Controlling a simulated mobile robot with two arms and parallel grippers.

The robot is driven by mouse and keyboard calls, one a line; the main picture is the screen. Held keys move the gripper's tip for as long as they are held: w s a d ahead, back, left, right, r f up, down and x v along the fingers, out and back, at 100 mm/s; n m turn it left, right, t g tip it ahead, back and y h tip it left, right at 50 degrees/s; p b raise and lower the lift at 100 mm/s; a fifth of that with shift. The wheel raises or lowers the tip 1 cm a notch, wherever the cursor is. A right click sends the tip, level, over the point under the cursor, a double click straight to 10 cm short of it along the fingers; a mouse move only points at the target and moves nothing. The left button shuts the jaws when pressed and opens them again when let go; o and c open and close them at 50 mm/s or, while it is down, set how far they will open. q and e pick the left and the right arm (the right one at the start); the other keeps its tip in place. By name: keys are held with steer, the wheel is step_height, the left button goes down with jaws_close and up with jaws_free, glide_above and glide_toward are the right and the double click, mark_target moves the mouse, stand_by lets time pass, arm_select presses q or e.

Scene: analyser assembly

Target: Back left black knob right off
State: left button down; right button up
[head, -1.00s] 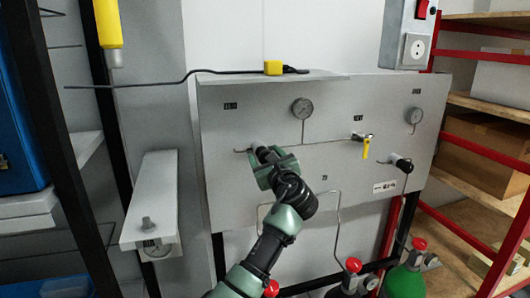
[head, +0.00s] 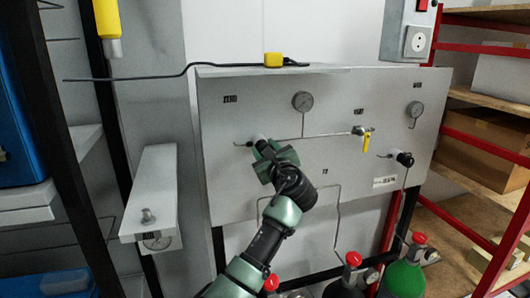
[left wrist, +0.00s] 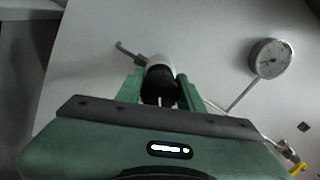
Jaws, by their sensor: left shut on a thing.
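The left black knob (left wrist: 158,88) sits on a white-collared fitting of the grey panel (head: 230,185), left of the round gauge. In the left wrist view it lies between the two green fingers of my left gripper (left wrist: 160,90), which is shut on it. In the head view my left gripper (head: 268,152) is at the panel and hides most of this knob. A second black knob (head: 405,159) is at the panel's right side, away from the gripper. My right gripper is in neither view.
A gauge (head: 302,101) and a yellow-handled valve (head: 366,143) are on the panel, with thin pipes between fittings. Gas bottles (head: 405,278) stand below at right. A metal bracket (head: 150,200) is left of the panel. Red shelving (head: 485,150) stands at right.

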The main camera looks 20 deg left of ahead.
arm_select(q)
steer(key=n+b, duration=0.2)
steer(key=n, duration=0.1)
steer(key=n+b, duration=0.1)
steer(key=shift+f, duration=0.25)
steer(key=n+b, duration=0.2)
steer(key=n, duration=0.2)
steer(key=shift+b, duration=0.4)
steer(key=n+b, duration=0.2)
steer(key=n, duration=0.1)
steer(key=shift+f+n+b, duration=0.15)
steer(key=shift+n+b, duration=0.15)
steer(key=shift+b, duration=0.1)
steer(key=n+b, duration=0.2)
steer(key=n, duration=0.1)
steer(key=shift+n+b, duration=0.3)
steer(key=n+b, duration=0.2)
steer(key=n, duration=0.1)
steer(key=shift+f+n, duration=0.15)
steer(key=shift+n, duration=0.25)
steer(key=n+b, duration=0.2)
steer(key=n, duration=0.1)
steer(key=shift+n, duration=0.3)
steer(key=n+b, duration=0.2)
steer(key=n, duration=0.1)
steer(key=shift+n+b, duration=0.4)
steer(key=shift+n, duration=1.3)
